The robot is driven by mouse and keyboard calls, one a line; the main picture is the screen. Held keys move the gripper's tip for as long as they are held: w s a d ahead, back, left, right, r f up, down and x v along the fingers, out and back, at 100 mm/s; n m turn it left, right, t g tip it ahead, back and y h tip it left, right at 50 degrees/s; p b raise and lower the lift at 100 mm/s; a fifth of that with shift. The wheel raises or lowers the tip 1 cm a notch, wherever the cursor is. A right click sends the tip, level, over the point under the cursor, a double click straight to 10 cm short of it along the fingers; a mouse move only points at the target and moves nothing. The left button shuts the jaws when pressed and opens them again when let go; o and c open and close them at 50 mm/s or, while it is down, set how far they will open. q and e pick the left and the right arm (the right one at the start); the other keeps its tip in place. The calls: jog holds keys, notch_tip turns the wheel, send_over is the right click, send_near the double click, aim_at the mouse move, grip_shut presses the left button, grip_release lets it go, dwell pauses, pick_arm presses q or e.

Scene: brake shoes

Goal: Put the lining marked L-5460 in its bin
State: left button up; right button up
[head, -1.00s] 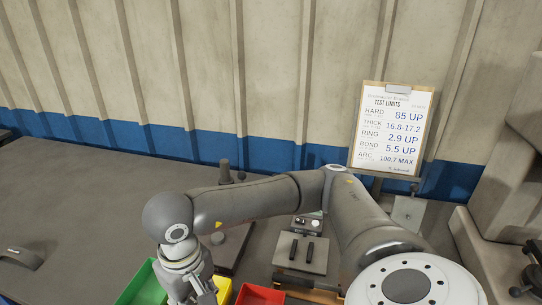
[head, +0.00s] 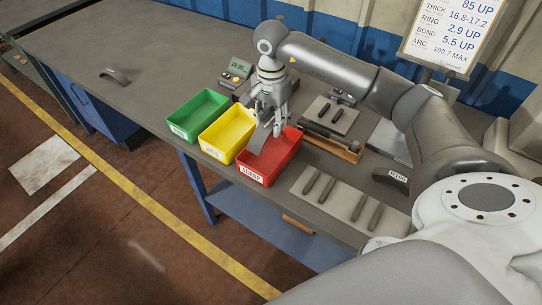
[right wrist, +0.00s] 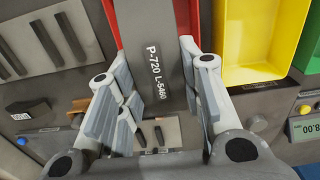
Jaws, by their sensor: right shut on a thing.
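The lining marked L-5460 (right wrist: 158,60) is a dark grey curved strip, and its print "P-720 L-5460" faces the right wrist view. My right gripper (head: 268,120) is shut on it. The lining (head: 259,141) hangs from the fingers over the left side of the red bin (head: 262,179), labelled SCRAP. I cannot tell how far it reaches below the rim. The yellow bin (head: 217,153) stands just left of the red one, and the green bin (head: 187,136) left of that. Their labels are too small to read surely. My left gripper is not in view.
A pale plate with several dark bars (head: 350,199) lies right of the red bin. A dark tagged block (head: 391,178) is beyond it. A gauge with a lit display (head: 237,68) stands behind the bins. Another curved lining (head: 115,76) lies on the open left tabletop.

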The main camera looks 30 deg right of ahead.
notch_tip(320, 180, down, 5)
jog(key=shift+s+d+f+p, duration=0.1)
jog(key=shift+s+d+p, duration=0.05)
jog(key=shift+p, duration=0.45)
jog(key=shift+f, duration=0.7)
notch_tip(320, 180, down, 3)
jog(key=shift+p, duration=0.45)
jog(key=shift+f, duration=0.3)
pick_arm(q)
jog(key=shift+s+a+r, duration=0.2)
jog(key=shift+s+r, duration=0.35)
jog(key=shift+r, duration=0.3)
pick_arm(e)
jog(key=o, duration=1.1)
jog(key=shift+c, duration=0.2)
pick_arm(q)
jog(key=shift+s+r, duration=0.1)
